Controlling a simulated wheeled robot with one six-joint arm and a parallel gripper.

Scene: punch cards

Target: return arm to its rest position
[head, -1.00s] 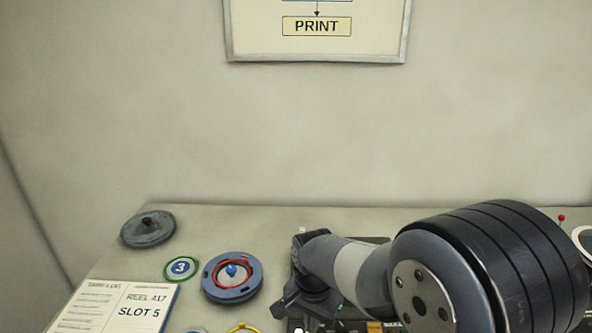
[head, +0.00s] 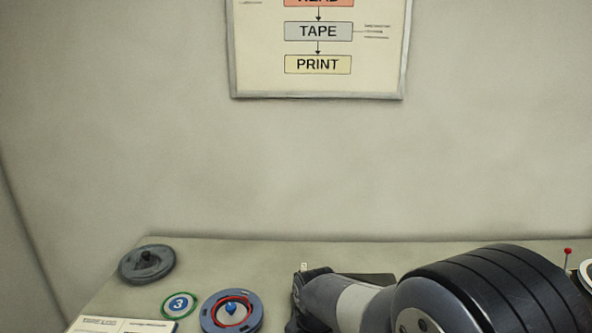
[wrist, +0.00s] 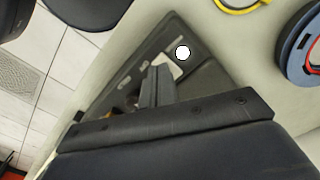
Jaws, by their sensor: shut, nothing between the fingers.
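My arm fills the lower right of the head view, in front of the table (head: 210,252). My gripper's end is hidden there behind and below the arm. In the wrist view my gripper (wrist: 157,88) shows as narrow dark fingers, shut with nothing between them. It points over a dark grey panel or tray (wrist: 205,85) with a white round spot on it. I cannot tell how far above it the fingers are.
A red-headed pin (head: 568,252) stands at right. Tiled floor (wrist: 45,50) shows beyond the table edge.

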